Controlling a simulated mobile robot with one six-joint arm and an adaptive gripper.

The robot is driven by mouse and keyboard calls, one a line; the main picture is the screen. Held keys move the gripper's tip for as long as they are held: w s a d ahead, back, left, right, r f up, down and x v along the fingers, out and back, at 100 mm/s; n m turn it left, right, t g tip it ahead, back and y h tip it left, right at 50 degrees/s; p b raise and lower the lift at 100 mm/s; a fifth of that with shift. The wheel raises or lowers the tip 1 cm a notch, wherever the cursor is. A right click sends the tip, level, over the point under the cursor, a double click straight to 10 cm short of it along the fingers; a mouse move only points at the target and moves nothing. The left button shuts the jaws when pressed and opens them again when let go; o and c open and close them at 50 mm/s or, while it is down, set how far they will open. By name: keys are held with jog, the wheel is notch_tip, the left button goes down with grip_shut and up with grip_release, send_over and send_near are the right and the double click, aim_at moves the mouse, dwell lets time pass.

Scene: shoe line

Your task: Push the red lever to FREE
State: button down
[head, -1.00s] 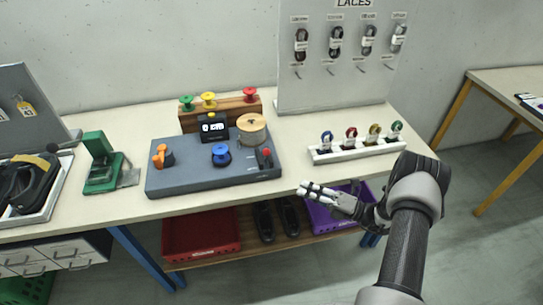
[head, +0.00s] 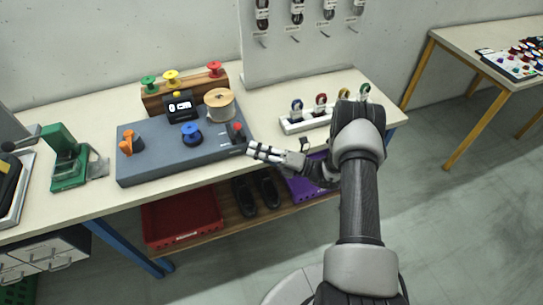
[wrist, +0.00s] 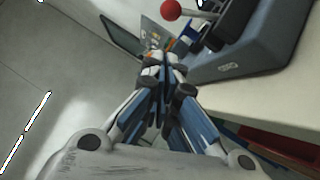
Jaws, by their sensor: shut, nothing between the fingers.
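The red lever (head: 238,128) stands at the right end of the grey console (head: 205,153) on the bench. In the wrist view its round red knob (wrist: 171,10) shows at the top, on a metal stem. My gripper (head: 251,150) is shut and empty, just in front and to the right of the lever. A small gap seems to lie between them, but I cannot tell its depth. In the wrist view my gripper (wrist: 163,62) points toward the console's end, below the knob. The lever's FREE marking is not readable.
The console also carries an orange knob (head: 131,142), a blue knob (head: 192,134), a small display (head: 180,107) and a twine spool (head: 219,104). A white rack of small spools (head: 305,122) stands to the right. Red (head: 182,220) and purple (head: 306,187) crates sit below.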

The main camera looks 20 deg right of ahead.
jog(key=w, duration=0.1)
jog(key=w+a+r, duration=0.1)
jog(key=w, duration=0.1)
jog(key=w+b, duration=0.1)
jog(key=shift+w+a+r, duration=0.15)
jog(key=shift+a+r, duration=0.15)
jog(key=shift+r, duration=0.1)
jog(key=shift+r, duration=0.15)
jog(key=shift+w+r+m+p, duration=0.2)
jog(key=shift+m+p, duration=0.1)
jog(key=shift+p, duration=0.2)
